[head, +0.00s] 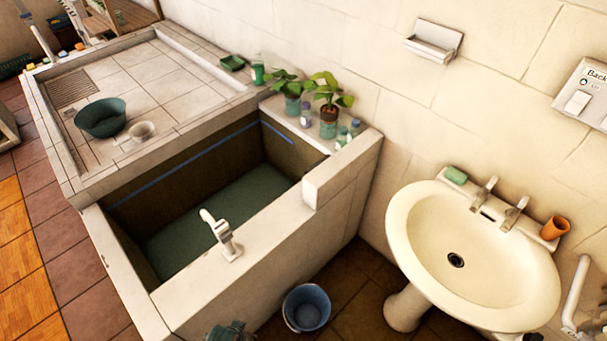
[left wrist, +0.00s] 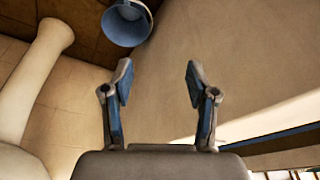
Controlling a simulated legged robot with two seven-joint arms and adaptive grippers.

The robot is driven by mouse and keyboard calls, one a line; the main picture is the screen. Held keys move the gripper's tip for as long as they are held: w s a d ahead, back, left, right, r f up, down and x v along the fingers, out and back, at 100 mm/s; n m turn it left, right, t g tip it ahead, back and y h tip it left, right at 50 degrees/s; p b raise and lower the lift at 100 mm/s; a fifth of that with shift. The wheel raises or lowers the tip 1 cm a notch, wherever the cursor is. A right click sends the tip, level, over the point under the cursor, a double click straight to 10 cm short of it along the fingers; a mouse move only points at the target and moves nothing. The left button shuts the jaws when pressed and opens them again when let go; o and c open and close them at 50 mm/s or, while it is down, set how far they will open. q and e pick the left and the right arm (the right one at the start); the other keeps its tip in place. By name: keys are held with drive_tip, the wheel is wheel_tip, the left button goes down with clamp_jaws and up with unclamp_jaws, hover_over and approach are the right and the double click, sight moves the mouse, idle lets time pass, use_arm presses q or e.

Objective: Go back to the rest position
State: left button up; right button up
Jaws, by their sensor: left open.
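My left gripper (left wrist: 157,82) is open in the left wrist view, with its two blue-padded fingers apart and nothing between them. In the head view, part of what looks like the same gripper (head: 230,331) shows at the bottom edge, in front of the tiled tub (head: 190,290) and left of the blue bucket (head: 306,307). The bucket also shows in the left wrist view (left wrist: 127,22), beyond the fingers and apart from them. My right gripper cannot be made out in either view.
A white washbasin (head: 415,240) on a pedestal stands at the right, with green soap (head: 455,175) and an orange cup (head: 554,228) on its rim. A white tap (head: 221,236) rises from the tub wall. Potted plants (head: 328,122) and bottles stand on the ledge. Floor shows between tub and basin.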

use_arm(q)
drive_tip(key=s+f, duration=0.3)
drive_tip(key=f, duration=0.7)
drive_tip(key=s+a+f+g, duration=0.1)
drive_tip(key=s+f, duration=0.3)
drive_tip(key=f, duration=0.5)
drive_tip(key=s+f, duration=0.4)
drive_tip(key=f, duration=0.6)
drive_tip(key=shift+a+f+g, duration=0.15)
drive_tip(key=shift+f+g, duration=0.15)
